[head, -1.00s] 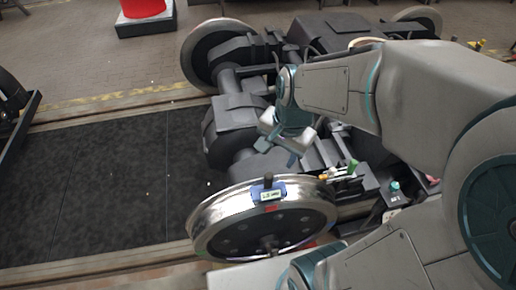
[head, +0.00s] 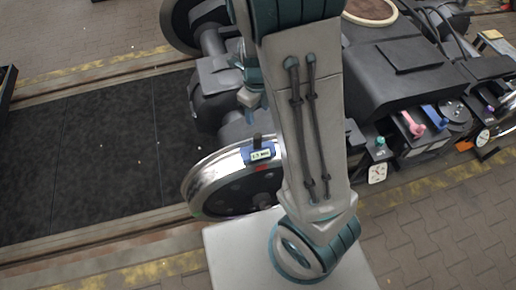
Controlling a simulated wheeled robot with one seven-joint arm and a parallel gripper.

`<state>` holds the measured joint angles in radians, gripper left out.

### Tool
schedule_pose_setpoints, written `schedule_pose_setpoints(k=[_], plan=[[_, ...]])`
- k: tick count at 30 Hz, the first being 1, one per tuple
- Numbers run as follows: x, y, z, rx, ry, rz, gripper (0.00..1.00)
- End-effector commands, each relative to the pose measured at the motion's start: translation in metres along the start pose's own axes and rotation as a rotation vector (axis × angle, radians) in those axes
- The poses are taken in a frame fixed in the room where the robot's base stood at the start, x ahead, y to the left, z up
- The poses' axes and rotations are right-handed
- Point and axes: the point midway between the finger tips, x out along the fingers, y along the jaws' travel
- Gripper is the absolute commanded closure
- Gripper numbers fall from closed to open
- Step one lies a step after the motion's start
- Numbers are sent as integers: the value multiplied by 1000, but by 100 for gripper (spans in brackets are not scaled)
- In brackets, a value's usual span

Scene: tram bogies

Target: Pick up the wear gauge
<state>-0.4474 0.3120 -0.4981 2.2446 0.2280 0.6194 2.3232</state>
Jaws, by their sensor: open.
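The wear gauge (head: 259,154) is a small blue box with a pale lit display and a black knob on top. It sits on the rim of the shiny steel wheel (head: 203,181) nearest me. My gripper (head: 251,114) is just above and behind the gauge in the picture, apart from it and open. My own arm link hides part of the gripper and the right side of the wheel.
The dark bogie frame (head: 395,62) fills the back right. Pink (head: 412,124) and blue (head: 434,116) handled tools and a white dial (head: 377,172) lie along its near side. A dark mat (head: 95,150) is clear on the left. Paving (head: 450,225) is open at the right.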

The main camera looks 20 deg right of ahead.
Motion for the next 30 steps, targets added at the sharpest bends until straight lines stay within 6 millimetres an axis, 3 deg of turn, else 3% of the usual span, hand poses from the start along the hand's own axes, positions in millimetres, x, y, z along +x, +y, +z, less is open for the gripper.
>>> schedule_pose_setpoints(k=[12, 20, 30], plan=[[73, 0, -1, 17, 6, 0, 48], [92, 2, -2, 15, 5, 1, 48], [135, 8, -4, 15, 4, -1, 48]])
